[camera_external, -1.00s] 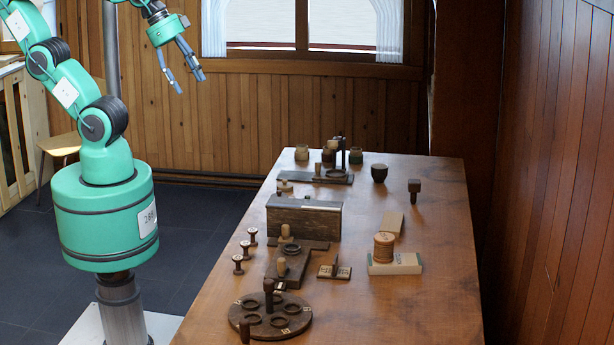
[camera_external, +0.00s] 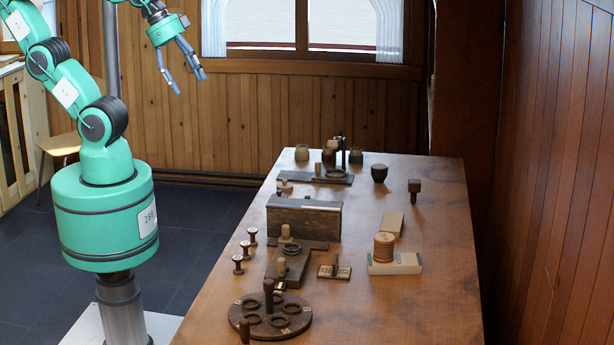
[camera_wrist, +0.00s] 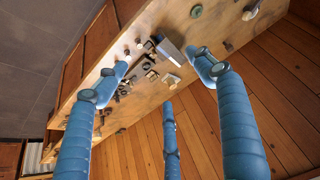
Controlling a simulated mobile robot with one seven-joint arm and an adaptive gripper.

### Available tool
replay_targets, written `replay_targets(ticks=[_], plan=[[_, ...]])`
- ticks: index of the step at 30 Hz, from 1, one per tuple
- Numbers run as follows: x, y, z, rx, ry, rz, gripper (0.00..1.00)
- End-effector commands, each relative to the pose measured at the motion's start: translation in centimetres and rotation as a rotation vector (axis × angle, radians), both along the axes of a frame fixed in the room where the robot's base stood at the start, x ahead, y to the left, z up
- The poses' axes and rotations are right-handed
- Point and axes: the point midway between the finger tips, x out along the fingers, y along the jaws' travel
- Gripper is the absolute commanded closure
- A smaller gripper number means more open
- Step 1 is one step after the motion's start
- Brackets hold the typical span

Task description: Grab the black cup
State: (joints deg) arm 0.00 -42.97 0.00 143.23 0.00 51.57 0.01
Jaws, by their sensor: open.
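The black cup (camera_external: 379,172) looks like a small dark rounded bowl with a paler rim. It stands upright on the wooden table (camera_external: 430,260) toward the back right in the external view. My gripper (camera_external: 188,88) is open and empty, high in the air to the left of the table, well apart from the cup. In the wrist view my gripper's blue fingers (camera_wrist: 165,85) are spread, with the table below. I cannot tell which small shape there is the cup.
A dark long box (camera_external: 304,220) stands mid-table. A round brown holder (camera_external: 270,318) is near the front. A spool on a pale block (camera_external: 395,264) is at right. A dark mallet-like piece (camera_external: 414,190) stands right of the cup. Several small spools (camera_external: 245,249) line the left edge.

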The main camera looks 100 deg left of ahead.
Motion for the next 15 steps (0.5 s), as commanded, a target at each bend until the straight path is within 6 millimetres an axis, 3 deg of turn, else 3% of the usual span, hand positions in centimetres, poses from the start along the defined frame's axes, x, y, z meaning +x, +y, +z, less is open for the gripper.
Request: replay_targets(ticks=[8, 15], plan=[[1.3, 0.3, 0.8, 0.013, 0.012, -0.014, 0.31], [5.0, 1.4, 2.8, 0.05, 0.044, -0.06, 0.31]])
